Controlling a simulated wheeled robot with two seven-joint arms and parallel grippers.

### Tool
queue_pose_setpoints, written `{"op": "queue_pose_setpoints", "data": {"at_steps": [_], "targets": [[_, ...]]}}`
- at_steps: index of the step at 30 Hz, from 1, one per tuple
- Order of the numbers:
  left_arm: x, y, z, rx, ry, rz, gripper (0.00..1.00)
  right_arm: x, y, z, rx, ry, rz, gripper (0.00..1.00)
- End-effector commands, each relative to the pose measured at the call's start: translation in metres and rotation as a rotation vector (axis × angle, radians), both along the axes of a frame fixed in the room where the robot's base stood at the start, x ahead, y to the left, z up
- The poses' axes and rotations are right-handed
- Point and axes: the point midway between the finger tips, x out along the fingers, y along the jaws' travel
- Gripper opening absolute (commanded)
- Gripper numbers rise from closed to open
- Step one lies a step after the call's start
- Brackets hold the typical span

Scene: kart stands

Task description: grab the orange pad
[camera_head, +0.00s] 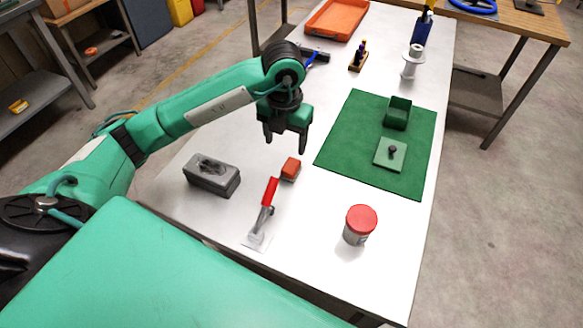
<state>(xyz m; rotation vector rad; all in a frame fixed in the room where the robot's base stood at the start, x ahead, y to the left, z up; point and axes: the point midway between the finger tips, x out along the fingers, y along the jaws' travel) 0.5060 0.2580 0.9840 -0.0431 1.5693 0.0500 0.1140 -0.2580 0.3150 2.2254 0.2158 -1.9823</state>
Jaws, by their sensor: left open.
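The orange pad (290,169) is a small orange-red block on the white table, between the grey block and the green mat. My left gripper (285,146) is above the table, a little beyond and above the pad in the picture. Its fingers point down, apart and empty, and it does not touch the pad. My right gripper is not in the picture.
A red-handled tool (268,199) lies just in front of the pad. A grey block (212,175) is to the left. A red-lidded jar (360,224) stands to the right. The green mat (350,150) carries a green box (397,113) and a plate with a knob (390,154).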

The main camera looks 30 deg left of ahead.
Motion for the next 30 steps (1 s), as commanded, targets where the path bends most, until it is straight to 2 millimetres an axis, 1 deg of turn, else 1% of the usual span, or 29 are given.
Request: {"op": "queue_pose_setpoints", "data": {"at_steps": [1, 3, 7, 9, 14, 17, 21, 24, 30], "targets": [[-0.001, 0.000, -0.011, 0.000, 0.007, 0.001, 0.65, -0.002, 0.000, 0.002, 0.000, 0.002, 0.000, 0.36], [-0.001, 0.000, -0.026, -0.001, 0.007, 0.000, 0.65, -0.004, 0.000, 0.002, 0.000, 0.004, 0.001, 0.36], [0.000, -0.001, -0.046, -0.003, 0.003, 0.000, 0.65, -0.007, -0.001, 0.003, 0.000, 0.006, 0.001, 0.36], [-0.001, -0.001, -0.053, -0.003, 0.004, -0.001, 0.65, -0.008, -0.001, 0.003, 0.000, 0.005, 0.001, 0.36], [0.000, -0.003, -0.061, -0.004, 0.003, -0.002, 0.65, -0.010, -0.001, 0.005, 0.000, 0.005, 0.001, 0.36], [-0.001, -0.006, -0.074, -0.004, 0.005, -0.001, 0.65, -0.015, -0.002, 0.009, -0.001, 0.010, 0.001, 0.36], [-0.001, -0.008, -0.096, -0.004, 0.004, -0.001, 0.65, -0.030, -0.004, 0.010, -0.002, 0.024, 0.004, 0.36], [-0.001, -0.008, -0.106, -0.004, 0.003, -0.001, 0.65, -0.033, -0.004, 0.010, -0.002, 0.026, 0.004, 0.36], [0.000, -0.008, -0.109, -0.004, 0.001, -0.002, 0.65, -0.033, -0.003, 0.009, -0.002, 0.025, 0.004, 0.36]]}}
